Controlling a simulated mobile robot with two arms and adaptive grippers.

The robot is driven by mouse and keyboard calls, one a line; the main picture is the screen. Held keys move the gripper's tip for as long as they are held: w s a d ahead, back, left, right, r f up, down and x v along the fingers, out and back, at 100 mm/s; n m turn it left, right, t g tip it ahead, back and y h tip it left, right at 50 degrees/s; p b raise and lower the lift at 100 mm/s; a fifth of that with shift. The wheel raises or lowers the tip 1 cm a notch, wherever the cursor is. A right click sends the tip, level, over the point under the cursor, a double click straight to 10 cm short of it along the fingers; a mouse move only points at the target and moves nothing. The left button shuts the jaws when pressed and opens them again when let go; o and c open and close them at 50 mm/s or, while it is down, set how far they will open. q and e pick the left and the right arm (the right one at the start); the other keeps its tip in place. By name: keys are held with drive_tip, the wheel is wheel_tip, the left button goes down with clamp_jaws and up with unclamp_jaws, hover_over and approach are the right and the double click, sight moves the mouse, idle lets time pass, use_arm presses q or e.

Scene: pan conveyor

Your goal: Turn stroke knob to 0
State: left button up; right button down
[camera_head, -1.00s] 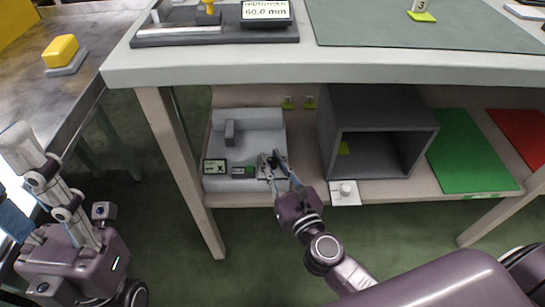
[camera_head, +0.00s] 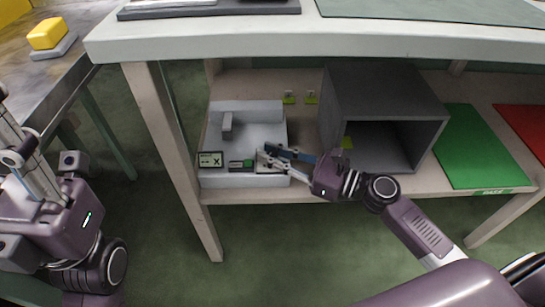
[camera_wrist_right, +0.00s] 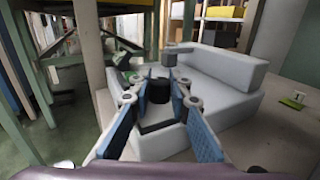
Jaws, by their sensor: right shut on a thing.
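The grey-white machine (camera_head: 265,135) stands on the lower shelf, with a small display showing an X (camera_head: 210,160) and a green-lit display (camera_head: 241,164) on its front. The stroke knob appears to be the black round knob (camera_wrist_right: 159,90) on the machine in the right wrist view. My right gripper (camera_wrist_right: 160,94) is shut on it, with a blue-padded finger on each side. In the head view my right gripper (camera_head: 265,155) reaches in from the right, and its fingers cover the knob. My left gripper (camera_head: 22,150) is partly cut off at the left edge; its fingertips are not clear.
A dark grey open box (camera_head: 385,115) stands right of the machine, close to my right gripper. A green panel (camera_head: 485,148) lies farther right. The tabletop (camera_head: 320,43) overhangs the shelf. A table with a yellow block (camera_head: 47,34) is at the left.

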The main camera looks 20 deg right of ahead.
drive_tip(key=shift+g, duration=0.3)
drive_tip(key=c, duration=1.8)
unclamp_jaws()
drive_tip(key=shift+o, duration=0.2)
drive_tip(key=v, duration=1.1)
drive_tip(key=shift+s+d+f, duration=0.15)
drive_tip(key=shift+s+d, duration=0.05)
drive_tip(key=shift+d, duration=0.15)
